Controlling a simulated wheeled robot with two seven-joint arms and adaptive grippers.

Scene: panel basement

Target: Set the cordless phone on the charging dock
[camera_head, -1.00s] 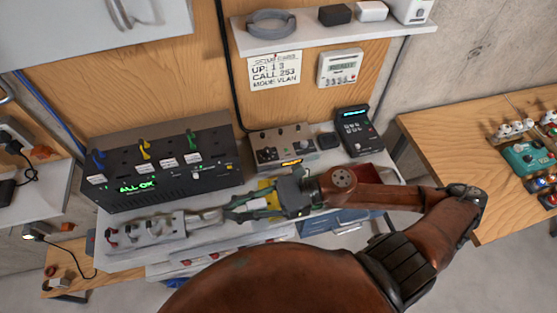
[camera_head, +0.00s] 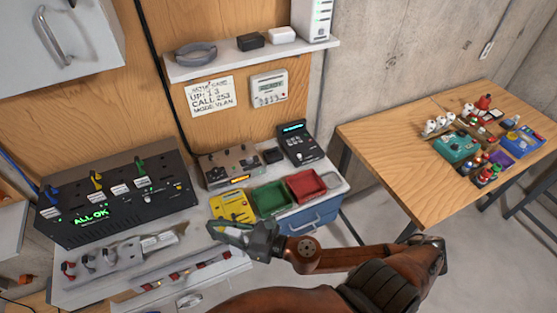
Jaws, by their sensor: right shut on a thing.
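My right gripper (camera_head: 232,236) is shut, low over the front of the grey bench, just in front of the yellow tray (camera_head: 232,207). What it holds is small and mostly hidden by the fingers; I take it for the cordless phone, as I see no other handset. A small black block (camera_head: 272,156) at the back of the bench may be the charging dock, but I cannot be sure. It stands beside a dark keypad unit (camera_head: 297,143) with a cyan display. My left gripper is not in view.
A green tray (camera_head: 272,198) and a red tray (camera_head: 305,186) sit right of the yellow one. A grey knobbed box (camera_head: 230,167) stands behind them. A black panel (camera_head: 117,198) with coloured levers and a power strip (camera_head: 110,262) occupy the left. A wooden table (camera_head: 385,150) stands right.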

